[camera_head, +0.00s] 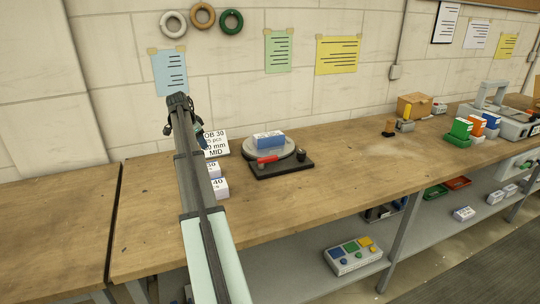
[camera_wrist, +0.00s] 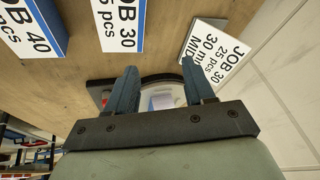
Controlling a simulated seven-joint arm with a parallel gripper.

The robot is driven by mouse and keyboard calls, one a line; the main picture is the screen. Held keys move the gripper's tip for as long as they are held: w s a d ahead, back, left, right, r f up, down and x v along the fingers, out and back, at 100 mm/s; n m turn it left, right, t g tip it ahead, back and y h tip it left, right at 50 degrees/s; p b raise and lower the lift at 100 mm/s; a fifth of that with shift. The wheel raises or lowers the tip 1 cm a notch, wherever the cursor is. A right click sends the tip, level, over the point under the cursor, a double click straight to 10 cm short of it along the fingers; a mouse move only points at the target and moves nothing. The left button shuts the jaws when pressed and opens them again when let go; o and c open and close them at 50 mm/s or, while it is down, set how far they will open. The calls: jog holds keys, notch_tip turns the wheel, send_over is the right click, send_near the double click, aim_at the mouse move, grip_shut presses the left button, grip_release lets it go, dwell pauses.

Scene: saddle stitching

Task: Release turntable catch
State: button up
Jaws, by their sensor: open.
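The turntable is a grey round plate (camera_head: 283,149) on a black base (camera_head: 290,169), standing on the bench in the head view. A red lever (camera_head: 267,160), apparently the catch, lies at the plate's front left edge. A blue and white box (camera_head: 268,140) sits on the plate. My gripper (camera_head: 203,140) is left of the turntable, partly hidden by my arm. In the wrist view my gripper (camera_wrist: 160,88) is open and empty. The plate (camera_wrist: 178,79) shows between and behind the fingers, apart from them. A small red part shows beside the left finger; most of the lever is hidden.
A JOB 30 sign (camera_head: 216,143) stands behind my gripper, also in the wrist view (camera_wrist: 213,50). Labelled boxes (camera_head: 219,188) stand left of the turntable. A black knob (camera_head: 301,154) is on the base's right.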

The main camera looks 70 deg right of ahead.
aim_at(272, 156)
jog(key=s+d+r+m+g+y, duration=0.15)
jog(key=s+d, duration=0.35)
jog(key=s, duration=0.6)
jog(key=s+d+r+m+g, duration=0.25)
jog(key=s+d, duration=0.25)
jog(key=s, duration=0.6)
jog(key=shift+t, duration=0.5)
jog(key=x, duration=1.3)
grip_shut()
